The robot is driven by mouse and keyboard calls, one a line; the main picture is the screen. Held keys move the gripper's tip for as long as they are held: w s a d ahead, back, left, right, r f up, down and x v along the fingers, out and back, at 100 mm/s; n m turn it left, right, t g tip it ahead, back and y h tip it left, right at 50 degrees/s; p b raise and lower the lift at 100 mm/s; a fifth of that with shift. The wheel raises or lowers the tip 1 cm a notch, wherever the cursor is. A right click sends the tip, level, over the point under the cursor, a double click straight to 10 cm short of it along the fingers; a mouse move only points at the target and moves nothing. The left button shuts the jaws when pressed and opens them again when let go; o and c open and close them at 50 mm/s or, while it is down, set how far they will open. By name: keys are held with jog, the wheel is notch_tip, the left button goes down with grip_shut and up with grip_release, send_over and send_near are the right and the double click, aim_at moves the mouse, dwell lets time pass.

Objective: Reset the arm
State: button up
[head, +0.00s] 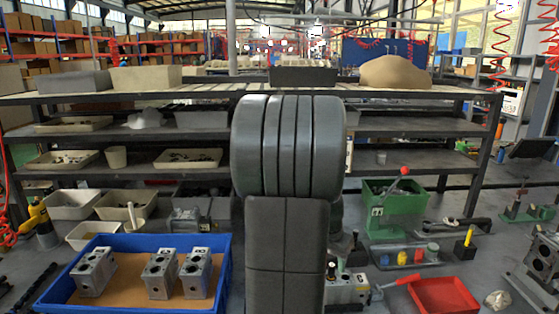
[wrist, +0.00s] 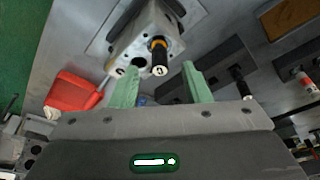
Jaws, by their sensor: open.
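In the wrist view my gripper (wrist: 160,88) is open, with two pale green fingers apart and nothing between them. A grey metal valve block (wrist: 138,42) with a black-and-orange fitting (wrist: 160,57) lies just beyond the fingertips; I cannot tell how far below. In the head view my dark arm stands upright in the middle and hides what is behind it; the gripper does not show there. Three grey valve blocks (head: 94,272) (head: 160,273) (head: 195,272) stand in a blue tray (head: 222,290) at the lower left. Another metal block (head: 347,288) shows partly beside my arm.
A red tray (head: 443,294) lies at the lower right, and a green bin (head: 396,209) stands behind it. A grey rack with wooden top (head: 215,90) spans the back, holding bins and a brown mound (head: 395,72). Metal parts (head: 540,265) stand at the right edge.

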jog(key=x, duration=0.4)
jog(key=shift+r+p, duration=0.4)
jog(key=shift+r, duration=0.1)
jog(key=shift+s+a, duration=0.1)
